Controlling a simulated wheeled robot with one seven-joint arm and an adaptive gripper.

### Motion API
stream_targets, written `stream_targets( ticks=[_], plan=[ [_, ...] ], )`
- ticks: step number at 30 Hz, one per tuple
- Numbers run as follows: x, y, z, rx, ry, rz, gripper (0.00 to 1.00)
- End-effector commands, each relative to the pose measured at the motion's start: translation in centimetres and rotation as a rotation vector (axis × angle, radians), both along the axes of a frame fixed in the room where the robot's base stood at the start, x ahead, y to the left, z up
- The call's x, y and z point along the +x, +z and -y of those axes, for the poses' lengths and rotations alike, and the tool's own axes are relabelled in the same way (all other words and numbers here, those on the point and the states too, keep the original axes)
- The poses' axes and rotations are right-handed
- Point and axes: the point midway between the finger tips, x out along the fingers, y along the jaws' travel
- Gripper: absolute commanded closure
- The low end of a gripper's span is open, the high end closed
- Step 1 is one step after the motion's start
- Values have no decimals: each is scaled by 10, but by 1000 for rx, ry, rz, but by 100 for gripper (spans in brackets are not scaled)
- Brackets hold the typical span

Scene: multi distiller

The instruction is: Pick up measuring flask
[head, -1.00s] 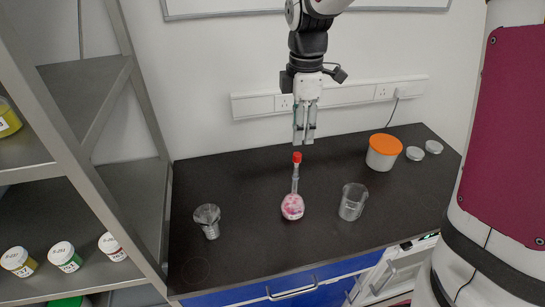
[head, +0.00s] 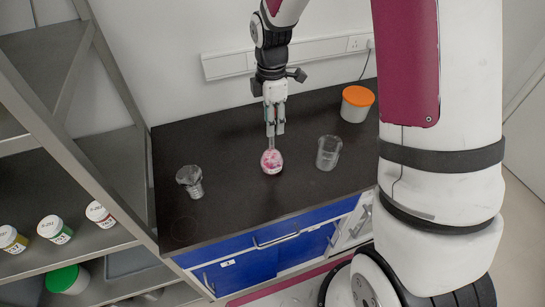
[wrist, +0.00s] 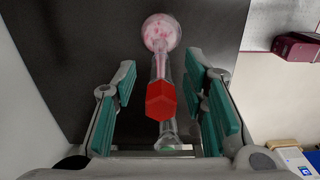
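The measuring flask (head: 271,161) has a round bulb with pink-and-white contents and a long clear neck. It stands upright on the black worktop. In the wrist view its red stopper (wrist: 160,101) lies between my fingers, and the bulb (wrist: 161,32) shows beyond them. My gripper (head: 275,130) points down over the flask, with the fingers on either side of the upper neck. In the wrist view my gripper (wrist: 161,78) is open, with gaps between its teal pads and the flask. In the head view the fingers hide the stopper and upper neck.
A clear beaker (head: 328,152) stands close to the right of the flask. A clear glass vessel (head: 190,181) stands to the left. A white tub with an orange lid (head: 357,103) is at the back right. Metal shelving (head: 62,145) borders the worktop (head: 225,205) on the left.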

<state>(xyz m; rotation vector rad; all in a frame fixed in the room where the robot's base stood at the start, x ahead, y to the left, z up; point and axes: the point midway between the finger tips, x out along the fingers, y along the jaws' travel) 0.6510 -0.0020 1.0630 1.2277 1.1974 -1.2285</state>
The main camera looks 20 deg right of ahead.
Motion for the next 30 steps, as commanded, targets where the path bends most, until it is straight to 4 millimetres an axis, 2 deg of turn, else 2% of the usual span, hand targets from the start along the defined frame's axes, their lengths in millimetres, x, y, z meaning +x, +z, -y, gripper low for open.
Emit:
stream_targets(
  ticks=[6, 15, 20, 21, 30],
  plan=[
    [-2, -25, 0, 0, 1, -1, 61],
    [-1, -29, 0, 0, 0, 1, 61],
    [-1, -29, 0, 0, 0, 1, 97],
    [-1, -29, 0, 0, 0, 1, 100],
    [0, -28, 0, 0, 0, 2, 100]
  ],
)
